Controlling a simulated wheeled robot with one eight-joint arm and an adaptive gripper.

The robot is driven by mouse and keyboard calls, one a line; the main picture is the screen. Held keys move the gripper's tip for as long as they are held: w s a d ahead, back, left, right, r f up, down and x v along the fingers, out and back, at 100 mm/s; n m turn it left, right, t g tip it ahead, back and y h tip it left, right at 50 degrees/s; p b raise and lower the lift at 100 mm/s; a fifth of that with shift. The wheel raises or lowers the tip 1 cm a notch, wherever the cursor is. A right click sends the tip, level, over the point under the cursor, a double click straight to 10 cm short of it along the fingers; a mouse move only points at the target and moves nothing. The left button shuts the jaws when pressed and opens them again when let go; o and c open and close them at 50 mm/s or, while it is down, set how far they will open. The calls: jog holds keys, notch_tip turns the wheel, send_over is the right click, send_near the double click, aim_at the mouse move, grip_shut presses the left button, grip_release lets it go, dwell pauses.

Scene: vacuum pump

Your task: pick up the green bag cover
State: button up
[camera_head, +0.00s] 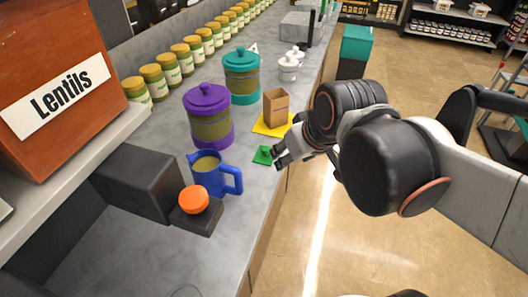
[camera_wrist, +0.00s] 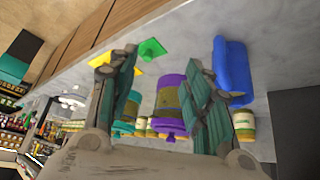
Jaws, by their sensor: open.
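The green bag cover (camera_head: 263,155) is a small flat green piece with a raised middle, lying on the grey counter near its right edge. In the wrist view the green cover (camera_wrist: 152,48) shows beyond the fingertips, close to the left finger. My gripper (camera_head: 279,152) is just right of the cover in the head view, low over the counter edge. In the wrist view my gripper (camera_wrist: 162,62) has its two fingers spread apart with nothing between them. I cannot tell whether a finger touches the cover.
A brown bag (camera_head: 276,108) stands on a yellow mat (camera_head: 268,130) behind the cover. A blue pitcher (camera_head: 208,175), a purple-lidded jar (camera_head: 208,115) and a teal-lidded jar (camera_head: 242,75) stand left and behind. An orange-topped block (camera_head: 194,200) is at front left.

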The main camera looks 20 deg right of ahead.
jog(key=w+n+g+y+p, duration=0.1)
jog(key=w+n+g+p, duration=0.2)
jog(key=w, duration=0.8)
jog(key=n+y+p, duration=0.1)
jog(key=n+p, duration=0.1)
jog(key=n, duration=0.1)
send_near(265, 148)
jog(key=b+x, duration=0.2)
jog(key=x, duration=0.1)
jog(key=shift+d+f+b, duration=0.3)
jog(key=shift+f, duration=0.05)
jog(key=shift+a+b+x, duration=0.15)
jog(key=shift+b+x, duration=0.5)
jog(key=shift+x, duration=0.8)
jog(key=shift+a+b+x, duration=0.1)
jog(key=shift+b+x, duration=0.5)
jog(key=shift+x, duration=0.9)
jog(key=shift+r, duration=0.2)
jog(key=shift+c, duration=0.2)
jog(key=c, duration=0.8)
